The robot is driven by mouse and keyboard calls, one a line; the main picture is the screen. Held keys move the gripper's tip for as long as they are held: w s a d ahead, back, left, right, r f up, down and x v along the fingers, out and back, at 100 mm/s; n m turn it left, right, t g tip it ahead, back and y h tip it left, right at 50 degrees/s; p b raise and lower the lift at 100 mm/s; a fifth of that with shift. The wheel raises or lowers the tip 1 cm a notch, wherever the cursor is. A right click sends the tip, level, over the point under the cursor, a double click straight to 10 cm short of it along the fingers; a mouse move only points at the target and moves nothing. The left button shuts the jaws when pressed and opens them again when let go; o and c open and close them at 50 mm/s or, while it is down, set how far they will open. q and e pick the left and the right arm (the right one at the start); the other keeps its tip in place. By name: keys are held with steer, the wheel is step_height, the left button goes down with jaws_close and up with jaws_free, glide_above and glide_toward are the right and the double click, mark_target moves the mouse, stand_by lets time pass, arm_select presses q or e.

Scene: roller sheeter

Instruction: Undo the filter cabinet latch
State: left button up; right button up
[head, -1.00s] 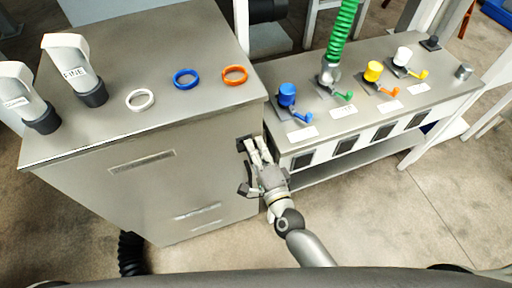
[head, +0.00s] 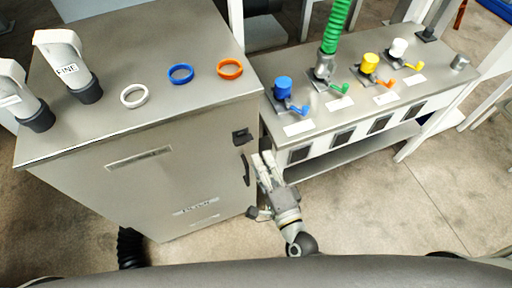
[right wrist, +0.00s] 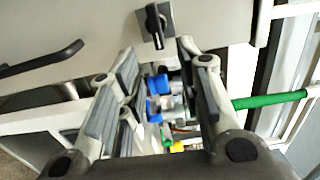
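The grey filter cabinet (head: 130,185) stands at the left in the head view. Its small black latch (head: 242,136) is near the top right of the front, above a dark upright handle (head: 246,170). In the right wrist view the latch (right wrist: 155,25) is at the top; its lever lies crosswise to the long handle (right wrist: 40,58). My right gripper (head: 263,163) is below and right of the latch, apart from it. In the wrist view its fingers (right wrist: 160,80) are spread, with nothing held between them. My left gripper is not in view.
A bench (head: 290,128) with blue, green, yellow and white valves adjoins the cabinet on the right. A green hose (head: 336,25) rises from it. White, blue and orange rings and two nozzles lie or stand on the cabinet top. The floor in front is clear.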

steer(key=v, duration=0.4)
stand_by(0.8)
